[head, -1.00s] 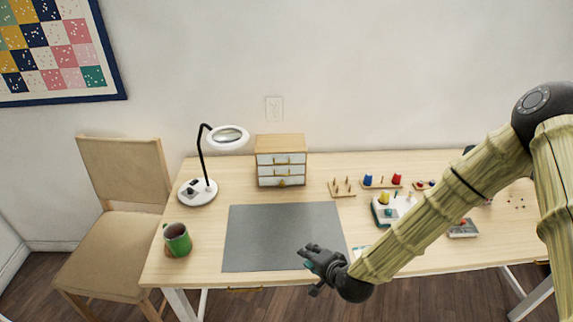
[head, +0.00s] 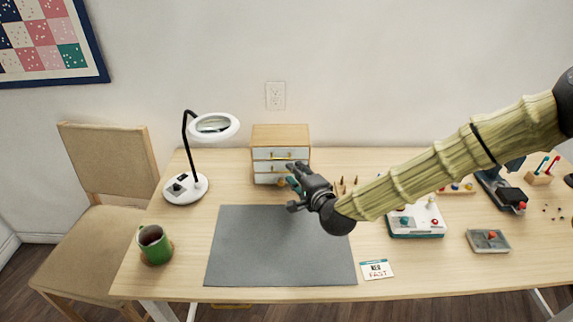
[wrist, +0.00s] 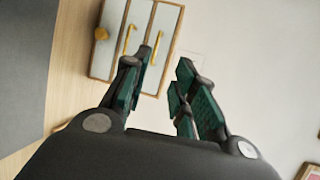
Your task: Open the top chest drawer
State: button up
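The small wooden chest (head: 281,133) stands at the back of the table with pale drawer fronts stacked in it. Its top drawer (head: 268,153) looks closed and has a gold bar handle (head: 281,157). My gripper (head: 291,176) is in front of the chest and covers part of its lower right front in the head view. In the wrist view the chest (wrist: 176,45) appears turned sideways, its drawer fronts beyond my fingers. My gripper (wrist: 165,62) is open there, with nothing between its green-padded fingers. The fingers look apart from the handles.
A magnifier lamp (head: 186,187) stands left of the chest. A grey mat (head: 250,250) lies in front, with a green mug (head: 155,244) at its left.

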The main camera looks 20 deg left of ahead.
jog(key=p+x, duration=0.2)
jog(key=x, duration=0.9)
jog(key=shift+w+f, duration=0.3)
jog(key=shift+f, duration=0.15)
grip_shut()
